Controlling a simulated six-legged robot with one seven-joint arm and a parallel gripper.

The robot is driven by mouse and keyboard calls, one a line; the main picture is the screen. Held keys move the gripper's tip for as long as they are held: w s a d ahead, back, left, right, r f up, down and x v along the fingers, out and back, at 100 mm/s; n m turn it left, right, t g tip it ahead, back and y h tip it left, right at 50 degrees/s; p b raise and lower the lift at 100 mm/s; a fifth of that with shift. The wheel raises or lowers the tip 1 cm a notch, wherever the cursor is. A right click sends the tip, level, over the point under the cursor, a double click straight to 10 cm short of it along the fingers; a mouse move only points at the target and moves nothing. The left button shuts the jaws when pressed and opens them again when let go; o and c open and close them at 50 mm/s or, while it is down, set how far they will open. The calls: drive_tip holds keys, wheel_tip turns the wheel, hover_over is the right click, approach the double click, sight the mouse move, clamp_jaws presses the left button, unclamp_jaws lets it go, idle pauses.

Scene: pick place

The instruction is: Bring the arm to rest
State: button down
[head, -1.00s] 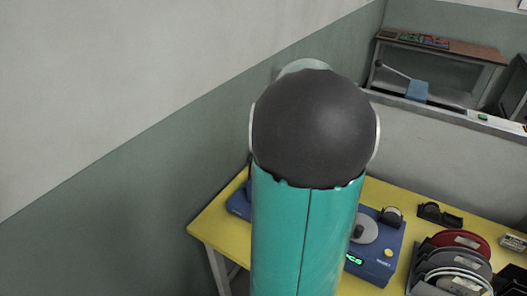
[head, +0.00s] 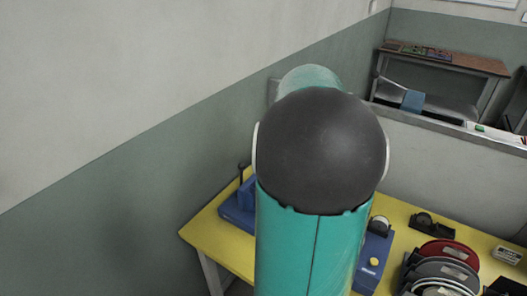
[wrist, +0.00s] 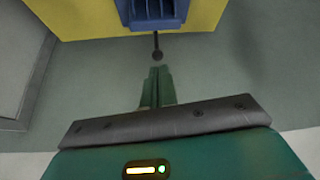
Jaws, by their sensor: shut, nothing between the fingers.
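My gripper (wrist: 157,72) is seen in the wrist view, its two green fingers together with nothing between them. It points toward a blue device (wrist: 153,10) with a dark round-tipped lever (wrist: 157,50) on a yellow table (wrist: 85,18). The fingertips appear just below the lever tip in the picture; I cannot tell the gap in depth. In the head view my teal and black arm rises through the middle and hides part of the table (head: 215,240). The gripper itself is hidden there.
In the head view, blue devices (head: 372,262) stand on the table. A rack with red and grey discs (head: 445,262) is at the right, with a black holder (head: 432,225) behind it. A wall (head: 120,200) runs along the left. A far bench (head: 450,62) stands at upper right.

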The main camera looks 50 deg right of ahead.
drive_tip(key=shift+w, duration=0.25)
drive_tip(key=shift+s, duration=0.1)
drive_tip(key=w+a+r+m+g, duration=0.1)
drive_tip(key=a+r, duration=0.1)
drive_tip(key=a, duration=0.7)
drive_tip(key=w+a+r, duration=0.1)
drive_tip(key=a, duration=0.9)
drive_tip(key=s+a+m, duration=0.1)
drive_tip(key=s+a, duration=0.4)
drive_tip(key=a, duration=0.4)
drive_tip(key=s+a+m+h, duration=0.1)
drive_tip(key=s+a, duration=0.4)
drive_tip(key=a, duration=0.4)
drive_tip(key=shift+f+t, duration=0.25)
drive_tip(key=shift+t, duration=0.15)
drive_tip(key=shift+d+m, duration=0.1)
drive_tip(key=shift+m, duration=0.2)
